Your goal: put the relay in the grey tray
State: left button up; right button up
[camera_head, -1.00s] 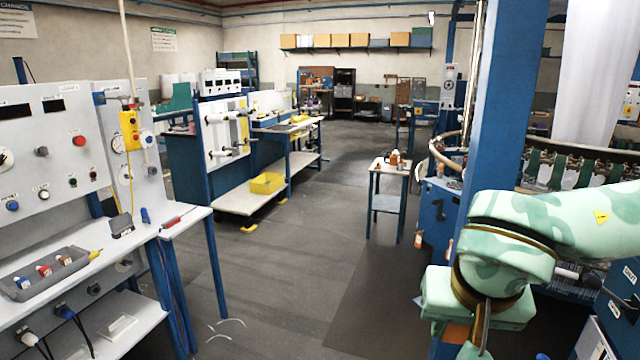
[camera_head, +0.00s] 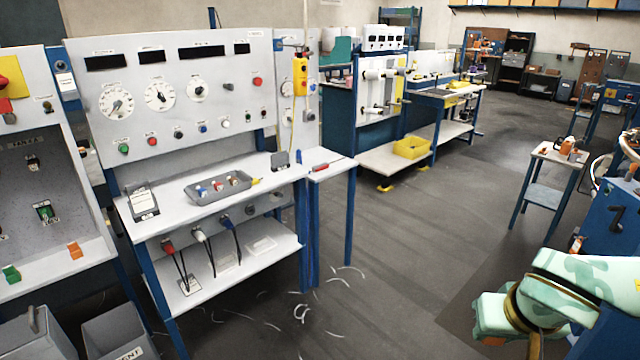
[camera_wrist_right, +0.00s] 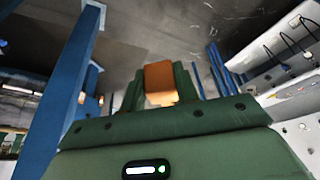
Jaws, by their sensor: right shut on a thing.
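An orange block (camera_wrist_right: 159,82), which I take to be the relay, sits between the green fingers of my right gripper (camera_wrist_right: 158,70) in the right wrist view. The gripper is shut on it, and the block is held in the air. In the head view my right arm and gripper (camera_head: 492,336) are at the lower right, over the floor, with only a bit of orange showing. The grey tray (camera_head: 222,199) is on the white workbench at the left of centre, well away from the gripper. It holds several small coloured plugs. My left gripper is not in view.
The white bench (camera_head: 255,170) has a meter panel (camera_head: 175,95) behind it and a lower shelf with plugs and cables. A yellow tray (camera_head: 411,147) is on a farther bench. A small side table (camera_head: 555,157) stands at the right. The floor between is open.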

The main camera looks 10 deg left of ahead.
aim_at(224, 194)
jog(key=i+j+u, duration=0.1)
jog(key=i+u, duration=0.2)
jog(key=u, duration=0.2)
jog(key=i+u, duration=0.3)
jog(key=u, duration=0.2)
jog(key=i+l+u, duration=0.15)
jog(key=i+u, duration=0.15)
jog(key=u, duration=0.15)
jog(key=i+l+u, duration=0.2)
jog(key=u, duration=0.3)
jog(key=i+l, duration=0.3)
jog(key=i+l+u, duration=0.15)
jog(key=i+l, duration=0.15)
jog(key=l, duration=0.2)
jog(key=i+l, duration=0.3)
jog(key=l, duration=0.15)
jog(key=i+l+u, duration=0.1)
jog(key=i+l, duration=0.2)
jog(key=i+l+u, duration=0.1)
jog(key=i+l, duration=0.15)
jog(key=l, duration=0.3)
